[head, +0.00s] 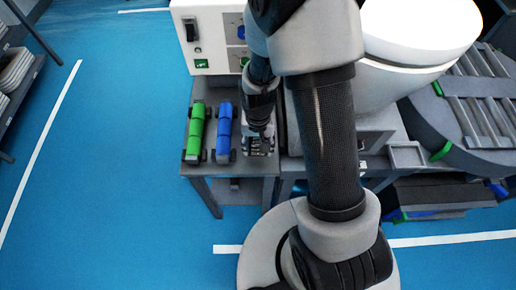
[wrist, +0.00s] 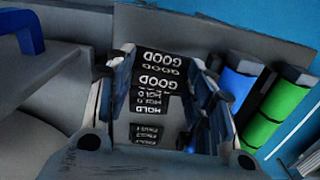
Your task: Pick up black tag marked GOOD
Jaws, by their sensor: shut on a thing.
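Black tags with white lettering stand in a row in the wrist view, their text upside down. The black tag marked GOOD (wrist: 160,57) is the farthest and largest, at the top of the row. Another GOOD tag, several HOLD tags (wrist: 149,106) and smaller tags follow below it. My gripper (wrist: 158,76) has a finger on each side of the row and is shut on a tag, which looks like the GOOD one; the exact contact is hard to see. In the head view my gripper (head: 258,145) points down at the small table's right side, and the tags are mostly hidden.
A green roller-like part (head: 195,130) and a blue one (head: 223,131) lie left of my gripper on the grey table (head: 200,171). Blue floor (head: 110,140) is open at left.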

